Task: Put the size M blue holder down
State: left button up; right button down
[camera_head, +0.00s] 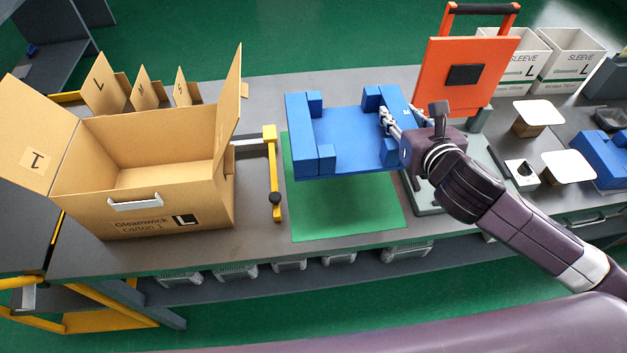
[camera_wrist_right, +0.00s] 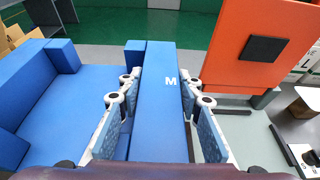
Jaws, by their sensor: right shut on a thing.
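The blue holder (camera_head: 342,132) is a flat blue tray with raised blocks at its corners and a wall at each side. In the head view it is over the green mat (camera_head: 345,213), whose front part shows bare. I cannot tell for sure whether it touches the mat. My right gripper (camera_head: 392,122) is shut on the holder's right wall. In the right wrist view that wall (camera_wrist_right: 163,95), marked with a white M, runs between the two fingers of the gripper (camera_wrist_right: 155,110). My left gripper is not in view.
An orange-lidded press (camera_head: 465,75) stands close to the right of the holder. White sleeve boxes (camera_head: 567,60) and another blue holder (camera_head: 602,158) are further right.

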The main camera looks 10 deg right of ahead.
jog(key=shift+a, duration=0.15)
jog(key=f, duration=0.5)
jog(key=shift+d+f, duration=0.25)
jog(key=shift+d, duration=0.15)
jog(key=shift+w+a+f+b, duration=0.1)
jog(key=shift+f+b, duration=0.15)
jog(key=shift+f, duration=3.45)
jog(key=shift+a+f+b, duration=0.1)
jog(key=shift+f+b, duration=0.15)
jog(key=shift+f, duration=3.4)
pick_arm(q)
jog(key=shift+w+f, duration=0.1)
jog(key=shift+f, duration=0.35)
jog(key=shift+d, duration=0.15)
pick_arm(e)
jog(key=c, duration=1.4)
grip_release()
jog(key=shift+f, duration=0.15)
